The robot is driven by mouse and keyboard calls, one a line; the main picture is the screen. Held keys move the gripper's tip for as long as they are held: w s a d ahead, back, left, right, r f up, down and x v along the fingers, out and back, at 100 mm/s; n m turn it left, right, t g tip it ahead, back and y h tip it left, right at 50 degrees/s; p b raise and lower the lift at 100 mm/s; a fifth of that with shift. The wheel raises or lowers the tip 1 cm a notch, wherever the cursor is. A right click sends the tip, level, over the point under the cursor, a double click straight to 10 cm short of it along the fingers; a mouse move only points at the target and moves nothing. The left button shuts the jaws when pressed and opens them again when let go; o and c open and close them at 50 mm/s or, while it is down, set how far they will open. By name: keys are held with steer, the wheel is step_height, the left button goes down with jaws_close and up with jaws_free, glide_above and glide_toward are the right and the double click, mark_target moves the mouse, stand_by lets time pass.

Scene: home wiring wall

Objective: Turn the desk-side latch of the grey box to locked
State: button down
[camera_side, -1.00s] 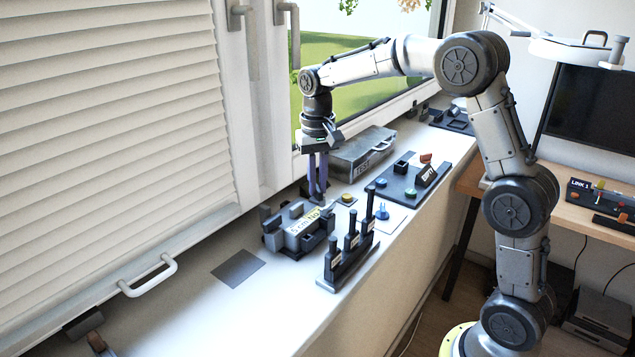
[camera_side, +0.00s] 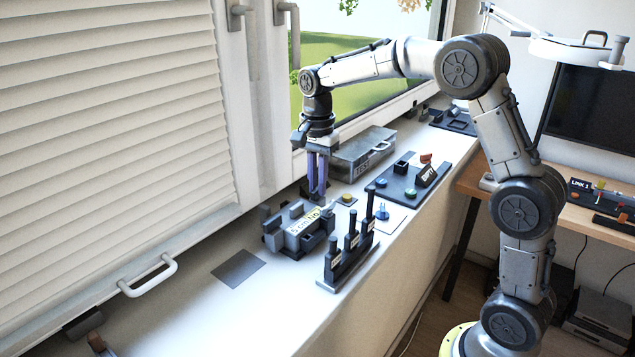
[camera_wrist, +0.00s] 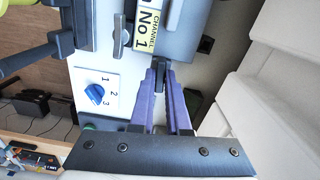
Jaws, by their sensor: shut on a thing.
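The grey box (camera_side: 292,236) with the yellow "CHANNEL No 1" label stands on the white sill; in the wrist view its body (camera_wrist: 182,40) fills the top middle. My gripper (camera_side: 318,202) points straight down at the box's right end, the end towards the desk. In the wrist view its purple fingers (camera_wrist: 160,68) close on a small dark latch piece (camera_wrist: 160,76) at that end. The fingers hide much of this latch, so its marked position cannot be read. A grey lever (camera_wrist: 121,36) shows on the box's left side in the wrist view.
A rack with several dark upright handles (camera_side: 347,255) stands close in front of the box. A blue knob on a white 1-2-3 plate (camera_wrist: 95,93) is nearby. A grey case (camera_side: 362,153) stands behind. The sill left of the box is clear around a dark square (camera_side: 239,268).

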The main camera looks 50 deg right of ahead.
steer(key=shift+m, duration=0.6)
steer(key=shift+r, duration=0.1)
steer(key=c, duration=0.9)
jaws_free()
steer(key=shift+r, duration=6.85)
